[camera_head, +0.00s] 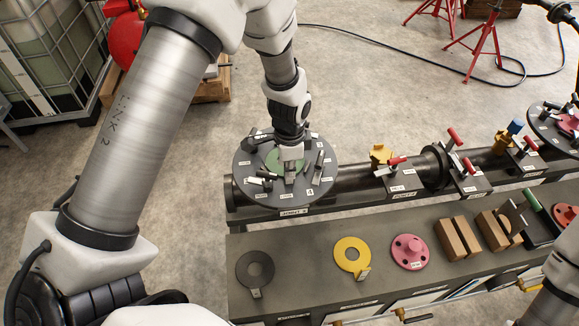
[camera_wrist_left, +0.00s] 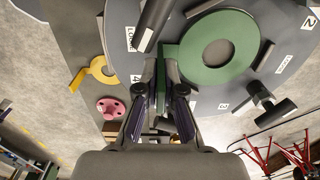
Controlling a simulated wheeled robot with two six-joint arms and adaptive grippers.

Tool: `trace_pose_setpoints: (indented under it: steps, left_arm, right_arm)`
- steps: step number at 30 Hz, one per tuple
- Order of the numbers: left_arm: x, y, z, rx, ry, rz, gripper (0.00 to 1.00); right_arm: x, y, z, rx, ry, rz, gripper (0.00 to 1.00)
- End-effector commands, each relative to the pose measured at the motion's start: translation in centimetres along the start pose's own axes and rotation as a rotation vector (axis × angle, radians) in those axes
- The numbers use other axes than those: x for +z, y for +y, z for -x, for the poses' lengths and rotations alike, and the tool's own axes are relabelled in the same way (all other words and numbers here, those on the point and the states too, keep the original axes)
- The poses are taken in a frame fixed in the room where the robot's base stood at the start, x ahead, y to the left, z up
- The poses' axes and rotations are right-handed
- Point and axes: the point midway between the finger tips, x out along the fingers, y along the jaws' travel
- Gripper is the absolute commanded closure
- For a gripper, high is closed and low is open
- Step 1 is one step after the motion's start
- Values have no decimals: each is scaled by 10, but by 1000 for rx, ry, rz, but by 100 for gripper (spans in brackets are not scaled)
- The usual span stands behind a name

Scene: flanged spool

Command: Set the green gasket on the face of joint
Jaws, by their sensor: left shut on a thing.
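My left gripper (camera_head: 291,164) comes down from above and is shut on the gasket's tab. The left wrist view shows the gasket (camera_wrist_left: 243,42) flat-on beyond the fingertips (camera_wrist_left: 161,72), with grey surface through its hole. It looks roughly parallel to the joint face (camera_wrist_left: 268,78); I cannot tell whether they touch. Dark clamps stand around the face's edge. My right gripper is out of view; only part of that arm shows at lower right.
A dark pipe with red-handled clamps (camera_head: 395,162) runs right from the joint.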

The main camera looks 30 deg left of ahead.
Motion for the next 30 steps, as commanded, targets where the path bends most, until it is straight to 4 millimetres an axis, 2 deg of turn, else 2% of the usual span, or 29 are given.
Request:
trace_pose_setpoints:
  steps: [2,5,6,14,17,20,30]
  left_arm:
    - [0,0,0,0,0,0,100]
    - [0,0,0,0,0,0,69]
    - [0,0,0,0,0,0,64]
    - [0,0,1,0,0,0,64]
    - [0,-1,6,-2,2,0,64]
    - [-1,-1,22,-3,2,0,64]
    - [-1,-1,104,-4,3,-1,64]
  right_arm:
    - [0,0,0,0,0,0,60]
    - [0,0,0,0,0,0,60]
    - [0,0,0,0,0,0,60]
    - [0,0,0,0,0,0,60]
    - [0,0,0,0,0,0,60]
    - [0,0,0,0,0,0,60]
    - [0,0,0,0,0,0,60]
